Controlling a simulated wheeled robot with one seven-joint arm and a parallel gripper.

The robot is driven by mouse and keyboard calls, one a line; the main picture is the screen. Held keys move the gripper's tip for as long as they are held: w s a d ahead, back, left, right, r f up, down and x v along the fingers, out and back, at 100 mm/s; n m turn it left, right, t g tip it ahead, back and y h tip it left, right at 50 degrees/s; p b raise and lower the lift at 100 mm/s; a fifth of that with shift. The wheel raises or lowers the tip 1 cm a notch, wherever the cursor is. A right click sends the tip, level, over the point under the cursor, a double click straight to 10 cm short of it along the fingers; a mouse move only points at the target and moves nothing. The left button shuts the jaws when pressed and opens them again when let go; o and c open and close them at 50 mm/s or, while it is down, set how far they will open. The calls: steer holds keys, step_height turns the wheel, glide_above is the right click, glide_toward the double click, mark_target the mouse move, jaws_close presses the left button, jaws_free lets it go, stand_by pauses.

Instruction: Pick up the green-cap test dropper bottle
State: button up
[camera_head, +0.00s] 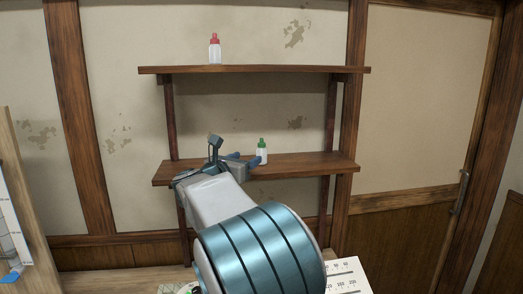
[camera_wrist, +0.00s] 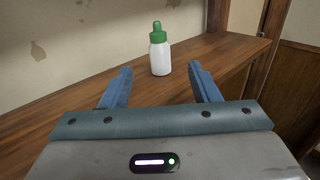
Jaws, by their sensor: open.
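The green-cap dropper bottle (camera_head: 262,152) has a white body and stands upright on the lower wooden shelf (camera_head: 310,161). In the wrist view the bottle (camera_wrist: 160,52) stands just beyond my fingertips, roughly midway between the lines of the two fingers. My gripper (camera_wrist: 160,80) is open and empty, with its blue fingers apart on either side of the bottle's line. In the head view my gripper (camera_head: 243,160) is at the lower shelf, left of the bottle. Part of the shelf is hidden behind my arm.
A red-cap dropper bottle (camera_head: 214,50) stands on the upper shelf (camera_head: 260,69), above my gripper. Wooden posts hold the shelves against a stained wall. The lower shelf is clear to the right of the green-cap bottle. A white card with printed scales (camera_head: 347,275) shows at the bottom.

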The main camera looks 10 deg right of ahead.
mark_target(259, 151)
steer(key=p+x, duration=0.1)
steer(key=x, duration=0.4)
steer(key=shift+w+d+p, duration=0.1)
steer(key=shift+w+p, duration=0.05)
steer(key=shift+p, duration=0.2)
steer(key=p+x, duration=0.3)
steer(key=x, duration=0.1)
steer(key=shift+w+d+r, duration=0.15)
steer(key=shift+w, duration=0.2)
steer(key=shift+w+d+p, duration=0.2)
steer(key=shift+w+p, duration=0.1)
steer(key=c, duration=0.8)
